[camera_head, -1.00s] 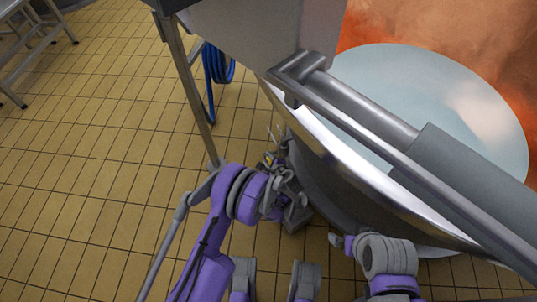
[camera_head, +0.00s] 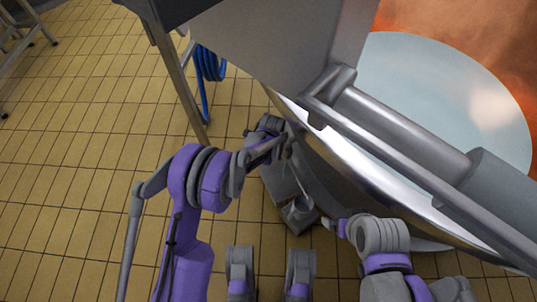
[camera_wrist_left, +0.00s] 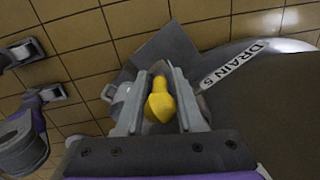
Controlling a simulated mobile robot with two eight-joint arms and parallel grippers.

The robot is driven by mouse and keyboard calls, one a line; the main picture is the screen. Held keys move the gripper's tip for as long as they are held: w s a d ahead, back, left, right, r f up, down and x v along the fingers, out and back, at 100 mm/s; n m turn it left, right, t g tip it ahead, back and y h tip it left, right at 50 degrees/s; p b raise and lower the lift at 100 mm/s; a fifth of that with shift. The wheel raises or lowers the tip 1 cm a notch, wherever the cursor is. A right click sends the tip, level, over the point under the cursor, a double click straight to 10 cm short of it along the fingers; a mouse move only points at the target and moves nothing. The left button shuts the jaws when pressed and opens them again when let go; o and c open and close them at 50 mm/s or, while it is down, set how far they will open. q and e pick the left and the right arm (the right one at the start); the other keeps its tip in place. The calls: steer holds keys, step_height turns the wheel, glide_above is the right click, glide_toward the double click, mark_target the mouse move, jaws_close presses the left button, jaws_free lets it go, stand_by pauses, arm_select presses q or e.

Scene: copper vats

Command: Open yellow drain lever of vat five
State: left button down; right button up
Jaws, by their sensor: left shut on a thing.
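The yellow drain lever (camera_wrist_left: 160,101) shows in the left wrist view, between the two fingers of my left gripper (camera_wrist_left: 158,88). The gripper is shut on it. A white label reading "DRAIN 5" (camera_wrist_left: 232,64) lies on the vat just right of the fingers. In the head view, my left gripper (camera_head: 283,148) is at the lower left side of the big metal vat (camera_head: 345,165), and the lever is hidden there by my arm. My right arm is in front of the vat in the head view; the state of its gripper cannot be made out.
A grey block-like fitting (camera_head: 284,187) is below the vat's edge, close to my left gripper. A metal post (camera_head: 180,80) and a coiled blue hose (camera_head: 208,65) stand behind my left arm. The tiled floor (camera_head: 80,160) at left is open.

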arm_select(q)
steer(key=shift+w+a+g+h, duration=0.1)
steer(key=shift+w+g+h, duration=0.05)
steer(key=shift+g+h, duration=0.2)
steer(key=shift+g, duration=0.25)
steer(key=c, duration=0.8)
jaws_free()
steer(key=shift+f, duration=0.1)
